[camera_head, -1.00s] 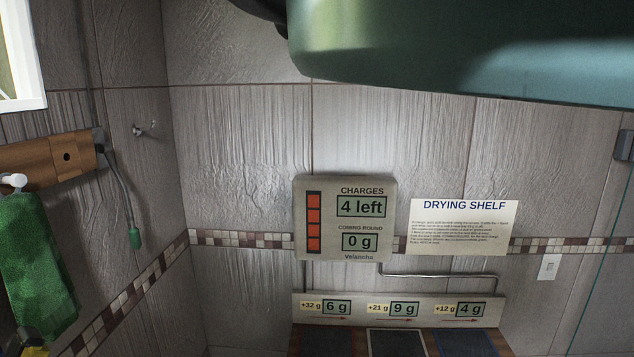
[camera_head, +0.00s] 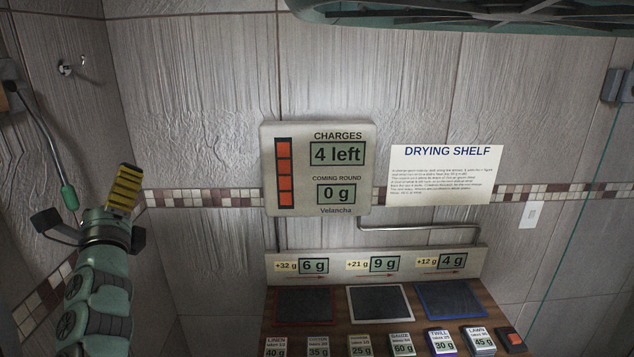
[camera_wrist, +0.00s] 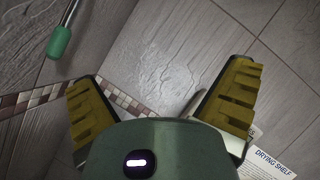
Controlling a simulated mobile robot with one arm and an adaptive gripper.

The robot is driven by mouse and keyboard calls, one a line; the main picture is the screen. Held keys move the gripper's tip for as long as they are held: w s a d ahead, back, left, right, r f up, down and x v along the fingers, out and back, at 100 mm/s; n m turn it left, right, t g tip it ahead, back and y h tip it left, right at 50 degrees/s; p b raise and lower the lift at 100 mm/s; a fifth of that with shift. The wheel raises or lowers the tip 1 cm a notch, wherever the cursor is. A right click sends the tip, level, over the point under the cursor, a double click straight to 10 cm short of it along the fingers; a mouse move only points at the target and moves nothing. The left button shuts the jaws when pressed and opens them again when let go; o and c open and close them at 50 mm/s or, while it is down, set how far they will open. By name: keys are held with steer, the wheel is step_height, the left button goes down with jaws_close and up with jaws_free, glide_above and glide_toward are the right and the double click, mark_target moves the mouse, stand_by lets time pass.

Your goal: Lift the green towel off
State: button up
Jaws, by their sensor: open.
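The green towel is not in view in either frame now. My gripper (camera_head: 124,188) is at the left of the head view, raised in front of the tiled wall. In the wrist view my gripper (camera_wrist: 160,80) has its two yellow ribbed fingers spread wide with nothing between them. Only a sliver of the wooden board (camera_head: 3,101) shows at the head view's left edge.
A metal hook (camera_head: 68,68) is above. A charges panel (camera_head: 318,205), drying shelf sign (camera_head: 445,175) and wooden shelf (camera_head: 335,325) stand right.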

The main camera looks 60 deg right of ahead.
steer(key=a+r+n+t+y+b, duration=0.1)
steer(key=a+r+t+y+b, duration=0.35)
steer(key=y, duration=1.15)
steer(key=s+a+f+n+g+y+b, duration=0.3)
steer(key=s+a+n+g+y, duration=0.1)
steer(key=s+a+g+y, duration=0.45)
steer(key=w+a+h+p, duration=0.1)
steer(key=w+a+p, duration=0.7)
steer(key=w+a, duration=0.2)
steer(key=shift+w+a+f, duration=0.3)
steer(key=shift+w+f, duration=0.05)
steer(key=shift+w, duration=1)
